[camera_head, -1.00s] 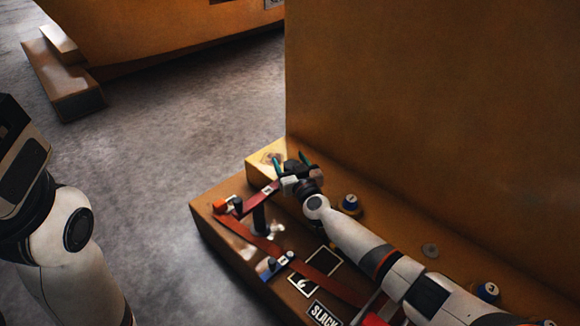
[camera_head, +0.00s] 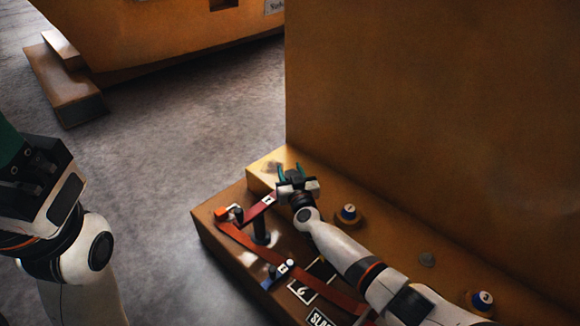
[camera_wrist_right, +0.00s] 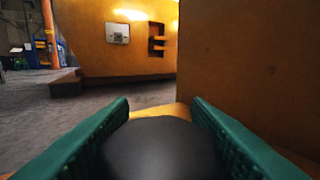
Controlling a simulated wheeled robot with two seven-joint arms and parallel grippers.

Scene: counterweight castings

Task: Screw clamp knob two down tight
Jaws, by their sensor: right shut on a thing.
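My right gripper (camera_head: 291,174) is at the far end of the orange casting's ledge, near a yellow block. In the right wrist view its two green fingers stand on either side of a dark, rounded knob (camera_wrist_right: 160,148), and the gripper is shut on it. The knob's lower part and any thread are hidden, and I cannot read a number on it. In the head view the gripper covers the knob.
A red strap (camera_head: 245,238) runs across the lower step past a dark post (camera_head: 260,225). Grey floor (camera_head: 190,110) lies open to the left.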

